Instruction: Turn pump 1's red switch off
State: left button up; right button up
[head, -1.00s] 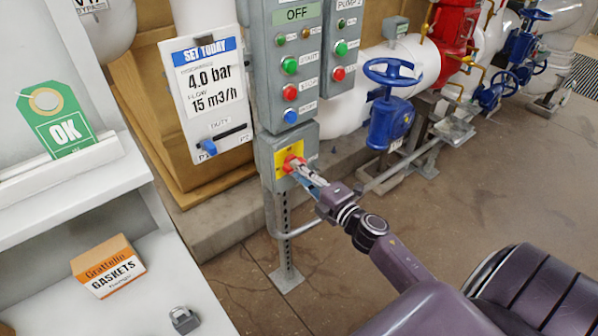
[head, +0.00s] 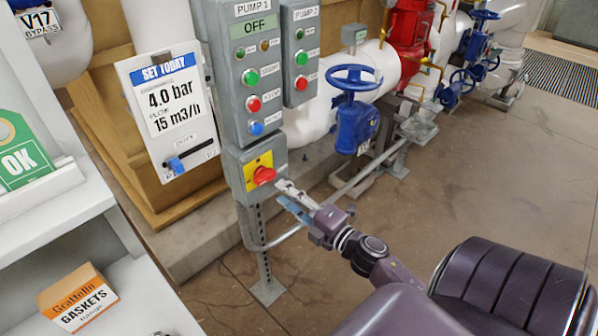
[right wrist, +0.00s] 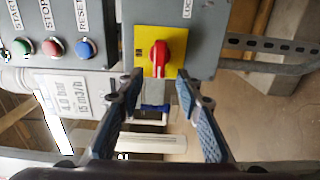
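Pump 1's red switch (head: 264,175) sits on a yellow plate (head: 251,169) on the grey box under the PUMP 1 panel (head: 250,75). Its handle lies about sideways in the head view. In the right wrist view, which is turned, the red switch (right wrist: 160,57) lies beyond and between my fingertips, with its handle along the picture's vertical. My right gripper (head: 288,192) is open and empty, just right of the switch and apart from it; its spread fingers also show in the wrist view (right wrist: 158,82). The PUMP 1 display (head: 255,27) reads OFF. My left gripper is not in view.
The PUMP 2 panel (head: 300,52) stands right of PUMP 1. A blue handwheel valve (head: 355,110) is further right. A SET TODAY board (head: 172,105) hangs left. A grey rail (head: 340,192) runs below the box. A gaskets box (head: 78,298) sits on the left shelf.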

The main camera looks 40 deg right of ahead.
jog(key=s, duration=0.5)
jog(key=shift+s+d, duration=0.15)
jog(key=shift+d, duration=0.1)
jog(key=s+a+f+m+g+h, duration=0.1)
jog(key=s+f+m+g, duration=0.25)
jog(key=f, duration=0.75)
jog(key=s+a+f+m+g+h, duration=0.1)
jog(key=s+f+m+g, duration=0.2)
jog(key=f, duration=0.9)
jog(key=s+a+f+m+g+h, duration=0.1)
jog(key=s+f+m, duration=0.3)
jog(key=f, duration=0.7)
jog(key=s+a+f+m+g, duration=0.2)
jog(key=s+f, duration=0.4)
jog(key=s, duration=0.3)
jog(key=s+a+f+m+g+y, duration=0.1)
jog(key=s+a+f+m+g, duration=0.1)
jog(key=s+a+f+g, duration=0.2)
jog(key=s+a+f+m+g, duration=0.2)
jog(key=s+a+f, duration=0.3)
jog(key=s+f, duration=0.4)
jog(key=s+g, duration=0.1)
jog(key=s, duration=0.5)
jog(key=shift+a+f, duration=0.15)
jog(key=shift+f, duration=0.25)
